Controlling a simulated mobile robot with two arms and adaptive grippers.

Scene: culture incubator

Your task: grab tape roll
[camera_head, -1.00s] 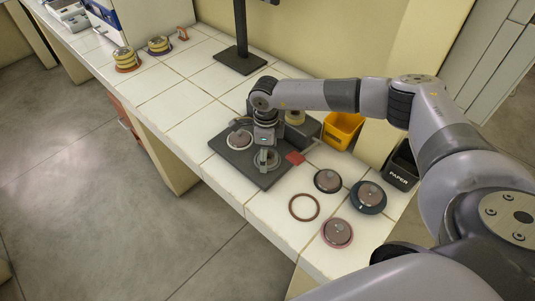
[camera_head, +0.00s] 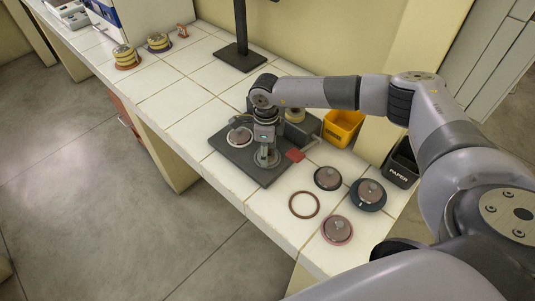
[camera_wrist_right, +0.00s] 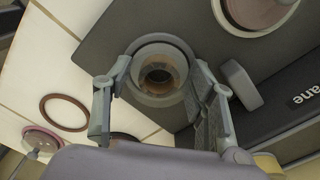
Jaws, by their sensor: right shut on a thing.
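The tape roll (camera_wrist_right: 160,52) is a pale grey ring with a brownish hollow core. It is over the dark plate (camera_head: 231,163), and in the head view it (camera_head: 266,162) is partly hidden under my right gripper. My right gripper (camera_head: 266,155) points down onto it. In the right wrist view the gripper's fingers (camera_wrist_right: 160,96) are on either side of the ring, shut on it. I cannot tell whether the roll still touches the plate. My left gripper is not in view.
A round lidded item (camera_head: 240,136) sits on the plate beside my gripper. A yellow bin (camera_head: 342,130) and black PAPER bin (camera_head: 402,165) stand behind.

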